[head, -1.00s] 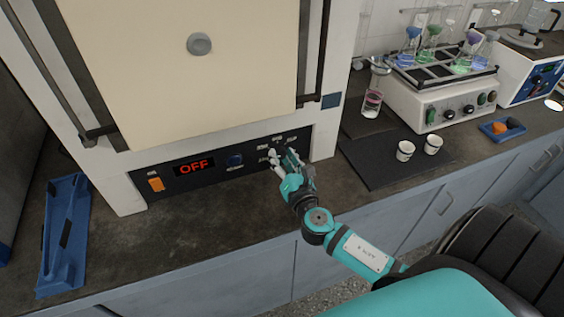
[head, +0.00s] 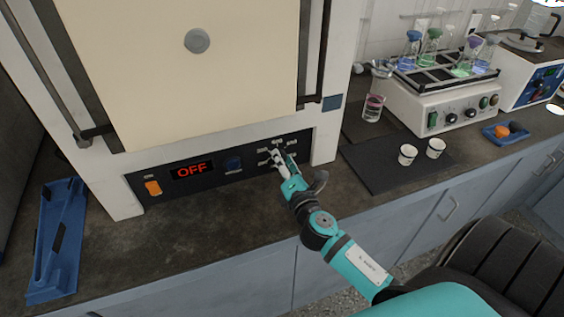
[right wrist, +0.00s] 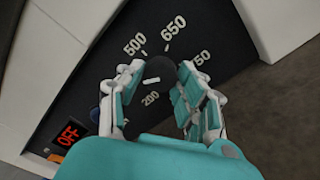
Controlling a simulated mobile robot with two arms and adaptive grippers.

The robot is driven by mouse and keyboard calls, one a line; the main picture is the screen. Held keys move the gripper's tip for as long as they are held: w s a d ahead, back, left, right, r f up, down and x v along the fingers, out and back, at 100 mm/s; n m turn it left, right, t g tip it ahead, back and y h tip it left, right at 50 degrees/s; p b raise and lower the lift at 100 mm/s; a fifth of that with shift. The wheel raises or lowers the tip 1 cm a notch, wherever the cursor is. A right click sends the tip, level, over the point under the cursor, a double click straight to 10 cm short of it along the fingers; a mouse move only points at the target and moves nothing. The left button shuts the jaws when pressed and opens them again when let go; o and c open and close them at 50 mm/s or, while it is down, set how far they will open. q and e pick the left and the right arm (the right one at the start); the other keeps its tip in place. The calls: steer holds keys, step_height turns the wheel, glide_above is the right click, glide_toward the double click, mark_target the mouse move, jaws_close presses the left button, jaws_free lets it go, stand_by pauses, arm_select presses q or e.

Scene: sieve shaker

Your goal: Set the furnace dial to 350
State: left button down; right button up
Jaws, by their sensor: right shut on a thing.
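The furnace (head: 220,95) stands on the bench with its cream door closed. Its dark control panel (head: 210,178) shows a red OFF display (head: 191,170). My right gripper (head: 283,157) is at the panel's right end, its fingers shut on the dial, which they mostly hide in the head view. In the right wrist view the dark dial (right wrist: 160,69) sits between the two fingers (right wrist: 156,88). The printed numbers 500, 650 and 200 are readable around it; others are covered. A short white mark shows low on the dial, but its exact setting is unclear. My left gripper is out of view.
An orange switch (head: 153,188) and a blue knob (head: 232,164) are on the panel. Right of the furnace are a dark mat (head: 385,178) with two white cups, a beaker (head: 373,106) and a flask shaker (head: 440,105). A blue tray (head: 55,245) lies at left.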

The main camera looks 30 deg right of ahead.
steer(key=o, duration=1.2)
steer(key=shift+c, duration=0.2)
steer(key=shift+s, duration=0.2)
steer(key=v, duration=1.1)
steer(key=shift+s+f, duration=0.1)
steer(key=shift+s, duration=0.2)
